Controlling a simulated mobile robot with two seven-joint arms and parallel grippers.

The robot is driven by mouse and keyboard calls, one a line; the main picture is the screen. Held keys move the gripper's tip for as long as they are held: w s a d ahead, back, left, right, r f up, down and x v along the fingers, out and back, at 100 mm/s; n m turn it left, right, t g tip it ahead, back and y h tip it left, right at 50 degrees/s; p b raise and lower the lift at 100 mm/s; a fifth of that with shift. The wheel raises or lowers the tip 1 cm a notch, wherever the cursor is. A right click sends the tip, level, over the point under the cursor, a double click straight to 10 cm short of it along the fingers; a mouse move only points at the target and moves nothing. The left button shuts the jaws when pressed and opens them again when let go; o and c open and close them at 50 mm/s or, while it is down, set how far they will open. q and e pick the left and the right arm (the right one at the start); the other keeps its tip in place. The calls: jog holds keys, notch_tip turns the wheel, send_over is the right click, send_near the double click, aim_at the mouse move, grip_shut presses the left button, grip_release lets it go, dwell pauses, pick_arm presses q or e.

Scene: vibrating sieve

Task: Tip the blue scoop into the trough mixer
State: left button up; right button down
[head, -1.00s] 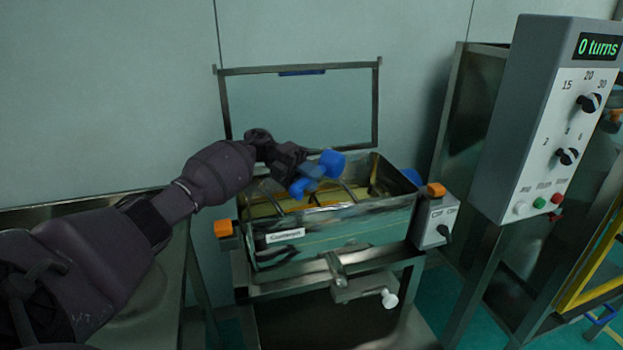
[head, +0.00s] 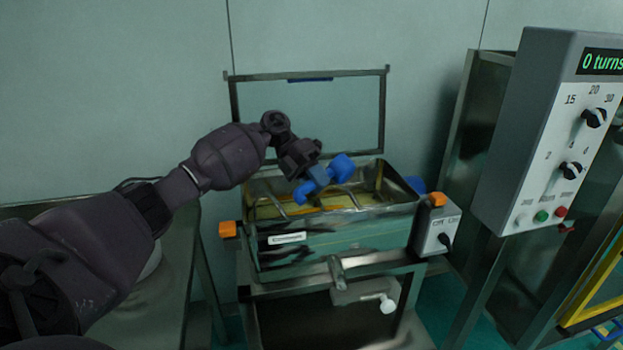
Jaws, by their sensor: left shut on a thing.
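The blue scoop (head: 341,167) is held over the open trough mixer (head: 345,243), tilted, with its handle in my left gripper (head: 310,172). My left gripper is shut on the scoop; its arm comes in from the left. The mixer is a metal trough with a label on its front and a raised, framed clear lid (head: 308,115) behind it. Yellowish material and curved mixing bars show inside the trough. What is inside the scoop cannot be seen. My right gripper is not in view.
A grey control box (head: 560,130) with knobs and a display reading "0 turns" stands at the right. A small switch box (head: 436,230) sits at the mixer's right end. A metal table (head: 180,275) is at the left, below my arm.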

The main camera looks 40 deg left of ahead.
pick_arm(q)
jog(key=shift+d+r+y+p, duration=0.2)
jog(key=shift+r+y+p, duration=0.25)
jog(key=shift+y, duration=0.65)
jog(key=shift+d+r+y+p, duration=0.15)
jog(key=shift+y+p, duration=0.25)
jog(key=shift+y, duration=0.7)
jog(key=shift+d+r+y, duration=0.15)
jog(key=shift+d+y, duration=0.05)
jog(key=shift+y, duration=0.8)
jog(key=y, duration=0.2)
jog(key=y+p, duration=0.1)
jog(key=y, duration=0.1)
jog(key=shift+a+r+t, duration=0.1)
jog(key=shift+r+t, duration=0.1)
jog(key=shift+t, duration=0.1)
jog(key=shift+y+p, duration=0.3)
jog(key=shift+y, duration=0.9)
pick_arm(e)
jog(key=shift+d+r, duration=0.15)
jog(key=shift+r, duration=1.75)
pick_arm(q)
jog(key=shift+f, duration=0.1)
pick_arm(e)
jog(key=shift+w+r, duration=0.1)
